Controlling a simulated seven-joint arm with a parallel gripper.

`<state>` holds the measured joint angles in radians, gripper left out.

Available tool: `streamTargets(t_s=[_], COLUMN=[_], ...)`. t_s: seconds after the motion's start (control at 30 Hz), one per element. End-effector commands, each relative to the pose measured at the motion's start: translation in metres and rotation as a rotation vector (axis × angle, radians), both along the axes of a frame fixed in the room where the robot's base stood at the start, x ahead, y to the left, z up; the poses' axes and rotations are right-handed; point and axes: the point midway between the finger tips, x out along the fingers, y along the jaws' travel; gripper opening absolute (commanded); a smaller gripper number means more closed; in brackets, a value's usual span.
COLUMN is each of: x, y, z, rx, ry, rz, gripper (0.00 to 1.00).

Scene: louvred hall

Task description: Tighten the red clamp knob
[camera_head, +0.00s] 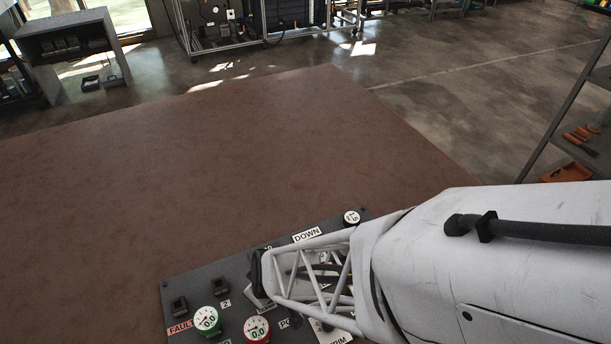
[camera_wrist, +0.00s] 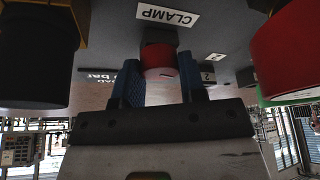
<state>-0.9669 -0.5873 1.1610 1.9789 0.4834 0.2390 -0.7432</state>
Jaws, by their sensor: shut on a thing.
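The red clamp knob (camera_wrist: 158,57) shows in the wrist view just below a white CLAMP label (camera_wrist: 167,17) on the dark panel. My gripper (camera_wrist: 160,70) is shut on the knob, with one blue finger pad on each side of it. The knob's marks and how far it is turned cannot be made out. In the head view my arm covers the knob, and the fingertips cannot be made out. The control panel (camera_head: 225,266) lies on the brown table, partly behind my arm.
A large red round part (camera_wrist: 287,45) and a black one (camera_wrist: 35,60) flank my gripper closely. The brown table (camera_head: 200,160) is bare beyond the panel.

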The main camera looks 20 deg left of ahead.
Motion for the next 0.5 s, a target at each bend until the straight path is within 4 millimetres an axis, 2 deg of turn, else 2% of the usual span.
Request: streamTargets(t_s=[0.43,0.47,0.5], x=[0.0003,0.0003,0.0002], y=[0.0002,0.0001,0.0002], z=[0.0002,0.0003,0.0003], rx=[0.002,0.002,0.002], ry=[-0.001,-0.001,-0.001], rz=[-0.022,-0.022,-0.022], gripper=[0.14,0.42,0.48])
